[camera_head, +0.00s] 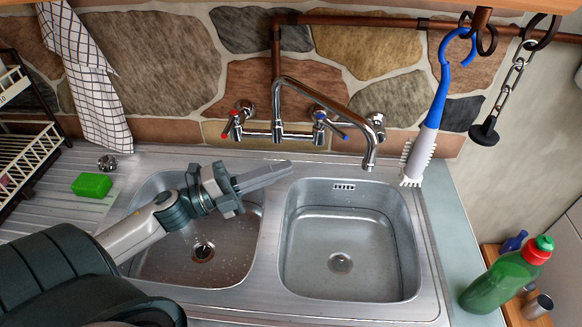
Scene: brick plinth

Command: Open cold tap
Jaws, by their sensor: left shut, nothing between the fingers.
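The chrome mixer tap (335,88) is mounted on the stone wall, its spout curving out over the right basin. Its cold tap handle (331,126), marked blue, is on the right. Its hot tap handle (232,122), marked red, is on the left. My left gripper (288,167) is shut and empty. It is above the left basin near the divider, pointing right, below and apart from the taps. I see no water coming from the spout. My right gripper is not in view.
The left basin (160,185) and right basin (410,265) are empty. A green sponge (91,185) lies on the drainboard. A blue-white brush (432,115) hangs right of the spout. A green bottle (500,283) stands at right. A checked towel (90,85) hangs at left.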

